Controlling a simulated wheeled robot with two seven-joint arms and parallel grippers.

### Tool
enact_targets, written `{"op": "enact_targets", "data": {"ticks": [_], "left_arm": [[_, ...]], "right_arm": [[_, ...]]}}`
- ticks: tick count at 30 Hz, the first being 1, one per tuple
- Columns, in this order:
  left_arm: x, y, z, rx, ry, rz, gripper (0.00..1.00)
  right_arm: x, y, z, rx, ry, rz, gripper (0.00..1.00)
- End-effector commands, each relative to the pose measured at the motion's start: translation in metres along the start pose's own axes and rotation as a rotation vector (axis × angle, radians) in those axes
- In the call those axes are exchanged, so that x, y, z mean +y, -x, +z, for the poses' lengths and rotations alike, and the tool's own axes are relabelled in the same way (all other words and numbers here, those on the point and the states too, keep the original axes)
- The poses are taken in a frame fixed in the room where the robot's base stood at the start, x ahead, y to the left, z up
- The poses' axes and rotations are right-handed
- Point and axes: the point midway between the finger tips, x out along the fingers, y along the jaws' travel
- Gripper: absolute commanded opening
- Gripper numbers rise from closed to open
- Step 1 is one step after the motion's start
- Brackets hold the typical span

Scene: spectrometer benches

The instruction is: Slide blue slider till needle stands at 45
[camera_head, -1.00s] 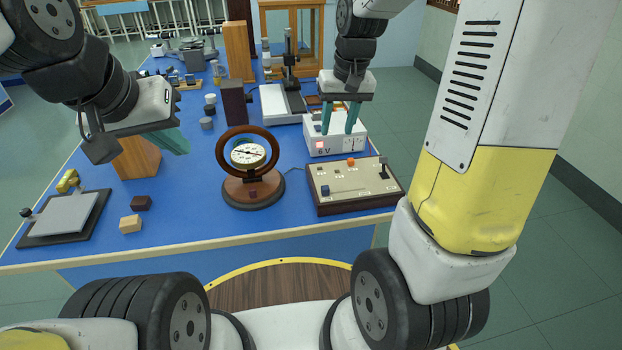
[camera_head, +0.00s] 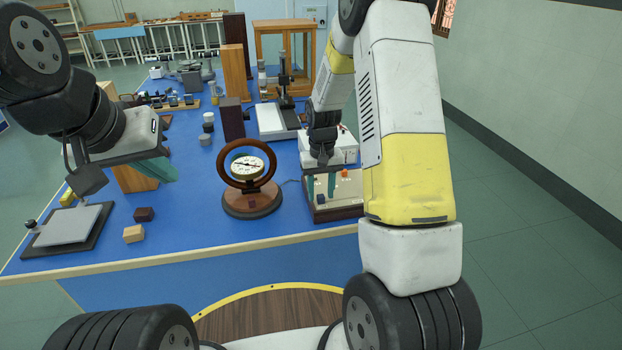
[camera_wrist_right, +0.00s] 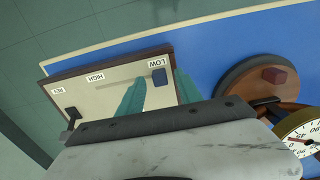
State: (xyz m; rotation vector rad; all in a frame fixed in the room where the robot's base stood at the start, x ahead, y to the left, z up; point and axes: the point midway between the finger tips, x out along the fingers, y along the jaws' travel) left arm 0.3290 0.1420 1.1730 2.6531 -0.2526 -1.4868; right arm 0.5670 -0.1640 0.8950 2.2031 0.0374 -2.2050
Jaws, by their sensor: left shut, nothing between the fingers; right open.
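The blue slider (camera_wrist_right: 159,76) sits at the LOW end of the slot on the control board (camera_wrist_right: 95,90). The board (camera_head: 345,212) is at the right of the blue bench in the head view, partly hidden by my right arm. My right gripper (camera_head: 321,190) is open over the board. In the right wrist view its teal fingertips (camera_wrist_right: 160,84) appear on either side of the slider; contact cannot be told. My left gripper (camera_head: 165,172) is shut and empty at the left.
A dark block (camera_head: 144,214), a light wooden block (camera_head: 134,233) and a grey plate (camera_head: 68,226) lie at the front left. The dial's round base (camera_head: 252,203) stands left of the board. The front middle of the bench is clear.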

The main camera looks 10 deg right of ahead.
Motion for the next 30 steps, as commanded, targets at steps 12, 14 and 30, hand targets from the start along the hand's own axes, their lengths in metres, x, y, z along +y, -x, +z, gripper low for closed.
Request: {"op": "enact_targets", "data": {"ticks": [12,14,30], "left_arm": [[0.0,0.0001,0.0,0.0,0.0,0.0,0.0],[0.0,0.0001,0.0,0.0,0.0,0.0,0.0],[0.0,0.0001,0.0,0.0,0.0,0.0,0.0]], "right_arm": [[0.0,-0.0068,0.0001,0.001,0.0,0.0,0.32],[0.0,-0.0067,0.0001,0.001,0.0,0.0,0.2],[-0.0001,-0.0065,0.0001,0.001,0.0,0.0,0.0]]}}
